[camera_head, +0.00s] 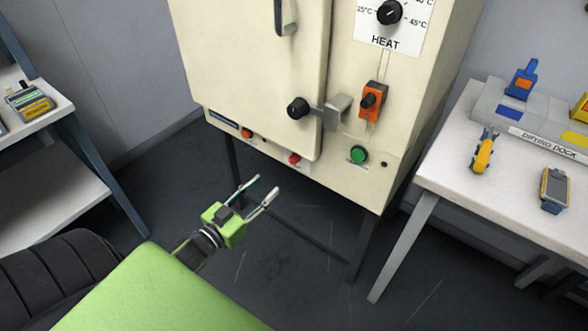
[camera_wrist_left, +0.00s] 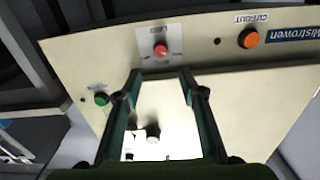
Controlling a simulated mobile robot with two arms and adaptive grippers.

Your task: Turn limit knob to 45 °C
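A cream oven cabinet (camera_head: 255,70) stands ahead. A small red knob (camera_head: 294,158) sits on a pale plate low on its front; I take it as the limit knob. It shows larger in the left wrist view (camera_wrist_left: 160,50), where its scale marks are too small to read. A black HEAT knob (camera_head: 390,12) with 25 °C and 45 °C marks is higher up. My left gripper (camera_head: 266,185) is open and empty, below and in front of the cabinet's lower edge. Its two fingers (camera_wrist_left: 159,78) point toward the red knob, apart from it. My right gripper is out of view.
Around the red knob are an orange CUT-OUT button (camera_head: 246,133) and a green button (camera_head: 358,155). A black door knob (camera_head: 298,108) and an orange switch (camera_head: 373,100) are above. A table (camera_head: 440,185) with a drying dock (camera_head: 500,108) stands right.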

